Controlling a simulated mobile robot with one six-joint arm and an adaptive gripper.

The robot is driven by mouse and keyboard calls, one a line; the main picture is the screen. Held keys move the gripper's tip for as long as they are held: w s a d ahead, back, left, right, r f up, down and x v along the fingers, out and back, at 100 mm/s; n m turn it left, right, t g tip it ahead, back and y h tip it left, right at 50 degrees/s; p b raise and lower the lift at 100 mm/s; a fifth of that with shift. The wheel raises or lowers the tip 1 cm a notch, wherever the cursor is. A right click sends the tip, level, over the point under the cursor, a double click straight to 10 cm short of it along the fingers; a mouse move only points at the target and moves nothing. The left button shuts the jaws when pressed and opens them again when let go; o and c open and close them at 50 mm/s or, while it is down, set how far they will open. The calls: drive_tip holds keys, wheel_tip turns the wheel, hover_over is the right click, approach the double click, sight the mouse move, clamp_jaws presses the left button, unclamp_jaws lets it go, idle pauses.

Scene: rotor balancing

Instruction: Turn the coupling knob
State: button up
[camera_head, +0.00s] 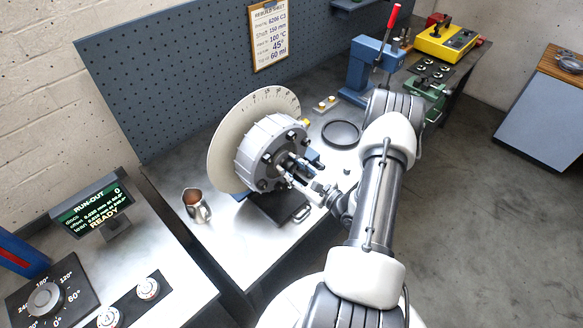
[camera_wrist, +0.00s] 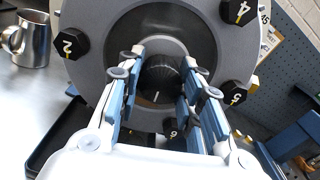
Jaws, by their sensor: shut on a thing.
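The coupling knob (camera_wrist: 158,85) is a dark, ribbed cylinder with a small white mark, at the centre of the grey rotor face. In the wrist view my gripper (camera_wrist: 160,72) has one blue-padded finger on each side of it, shut on the knob. In the head view my gripper (camera_head: 292,168) reaches the front of the rotor (camera_head: 268,150), and the knob is mostly hidden by the fingers. Numbered black hex bolts, such as bolt 2 (camera_wrist: 70,44) and bolt 4 (camera_wrist: 238,11), surround it. A pale graduated disc (camera_head: 222,150) stands behind the rotor.
A metal jug (camera_head: 196,205) stands left of the rotor on the bench. A black tray (camera_head: 290,212) lies below it, and a round black dish (camera_head: 341,133) to the right. A run-out display (camera_head: 92,208) reads READY at left. A blue press (camera_head: 370,70) stands at the back.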

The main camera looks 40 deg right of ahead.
drive_tip(key=shift+f, duration=0.1)
idle(0.3)
drive_tip(key=o, duration=1.1)
drive_tip(key=shift+c, duration=0.2)
drive_tip(key=s+d, duration=0.1)
drive_tip(key=s, duration=1.1)
